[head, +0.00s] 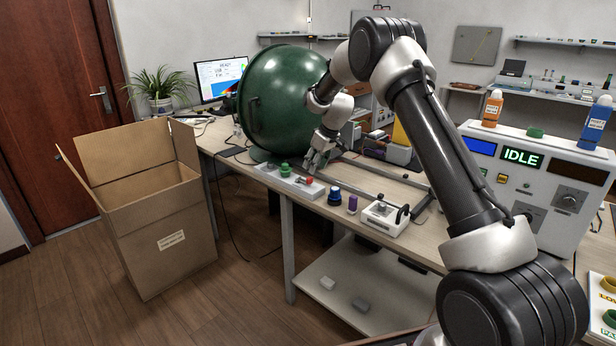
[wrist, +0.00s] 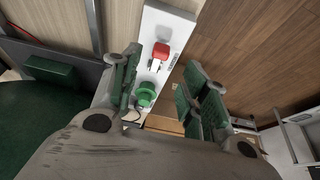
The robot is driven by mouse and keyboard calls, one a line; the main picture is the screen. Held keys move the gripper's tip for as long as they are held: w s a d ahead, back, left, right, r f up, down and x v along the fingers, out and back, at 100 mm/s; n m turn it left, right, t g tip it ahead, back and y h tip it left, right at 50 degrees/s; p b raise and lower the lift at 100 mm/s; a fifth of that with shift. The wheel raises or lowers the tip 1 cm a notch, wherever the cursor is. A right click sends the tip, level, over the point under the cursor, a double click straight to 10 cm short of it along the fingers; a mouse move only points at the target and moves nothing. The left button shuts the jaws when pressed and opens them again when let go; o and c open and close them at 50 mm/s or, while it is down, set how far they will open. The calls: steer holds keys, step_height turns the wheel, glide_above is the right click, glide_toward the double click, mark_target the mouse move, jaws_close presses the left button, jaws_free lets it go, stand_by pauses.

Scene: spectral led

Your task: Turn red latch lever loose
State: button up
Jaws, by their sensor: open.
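A red latch lever (head: 309,181) stands on a light grey block (head: 318,190) at the table's front edge. In the wrist view the red lever (wrist: 161,51) shows near the top middle, on the pale strip (wrist: 168,22). A green knob (head: 285,168) sits on the same block; in the wrist view it (wrist: 145,95) lies below the red lever, between my fingers. My gripper (head: 313,164) is just above the block, close to the red lever. In the wrist view my gripper (wrist: 162,60) has its fingers apart with nothing held. I cannot tell whether a finger touches the lever.
A large green sphere (head: 285,95) stands behind and left of the block. A blue knob (head: 334,196), a purple cylinder (head: 352,204) and a small white device (head: 385,218) stand to the right. An open cardboard box (head: 160,240) is on the floor at left.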

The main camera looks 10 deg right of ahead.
mark_target(310, 178)
steer(key=x, duration=0.6)
steer(key=shift+f, duration=0.4)
steer(key=shift+c, duration=0.2)
jaws_close()
